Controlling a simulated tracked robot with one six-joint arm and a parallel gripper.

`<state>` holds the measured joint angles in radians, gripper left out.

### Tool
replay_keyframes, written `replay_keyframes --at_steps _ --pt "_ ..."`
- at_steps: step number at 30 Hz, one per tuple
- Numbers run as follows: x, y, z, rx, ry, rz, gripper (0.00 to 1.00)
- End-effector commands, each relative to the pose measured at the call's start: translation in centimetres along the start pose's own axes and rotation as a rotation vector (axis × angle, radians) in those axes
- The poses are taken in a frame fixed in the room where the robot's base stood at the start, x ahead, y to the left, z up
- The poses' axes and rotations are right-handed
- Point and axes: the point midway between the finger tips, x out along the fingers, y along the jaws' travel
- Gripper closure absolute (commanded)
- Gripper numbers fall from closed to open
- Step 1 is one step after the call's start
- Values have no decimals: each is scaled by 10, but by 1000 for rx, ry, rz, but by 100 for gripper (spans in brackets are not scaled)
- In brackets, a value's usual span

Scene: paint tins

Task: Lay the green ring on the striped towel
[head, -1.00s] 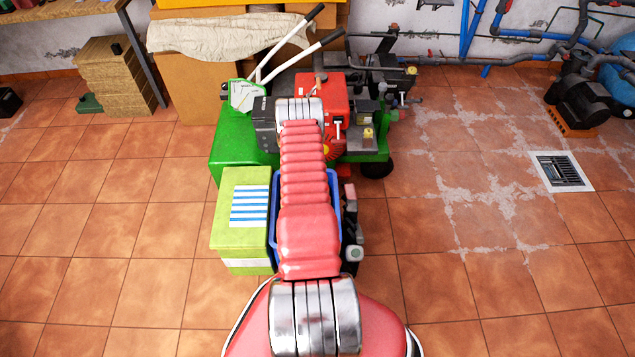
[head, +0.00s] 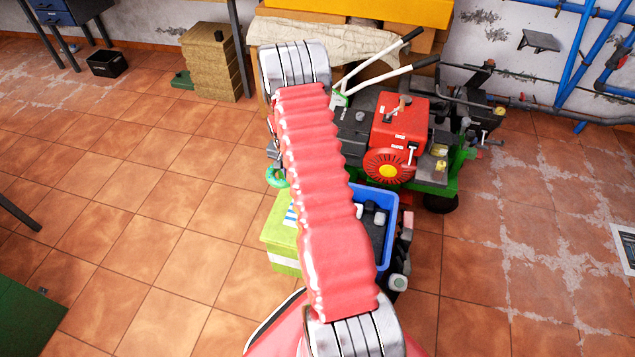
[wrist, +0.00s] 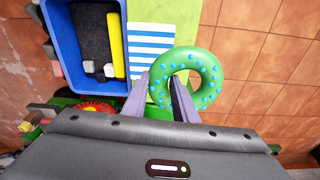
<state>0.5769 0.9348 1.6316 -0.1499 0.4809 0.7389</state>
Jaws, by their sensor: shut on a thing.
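The green ring (wrist: 213,75), with blue dots, is held in my gripper (wrist: 160,88) by one side, its hole open to the wrist camera. The ring also shows in the head view (head: 277,178), beside my arm's far end and above the box in the picture. The towel with blue and white stripes (wrist: 150,42) lies on the lime-green box. In the wrist view the ring is at the towel's lower right and overlaps its edge; its height above it is unclear. In the head view my arm hides most of the towel (head: 290,217).
The lime-green box (head: 284,257) stands beside a blue crate (head: 392,208) holding dark and yellow things. A green and red machine (head: 398,135) with white handles is behind. Tiled floor (head: 165,220) is open to the left.

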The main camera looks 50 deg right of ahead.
Motion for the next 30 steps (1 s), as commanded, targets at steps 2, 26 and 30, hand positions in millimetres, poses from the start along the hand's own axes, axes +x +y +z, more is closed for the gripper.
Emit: replay_keyframes --at_steps 2,26,30 --pt "-24 -23 13 -78 4 -13 100" --pt "-235 -158 207 -909 4 -113 100" --pt "-267 -165 246 -1050 4 -130 100"
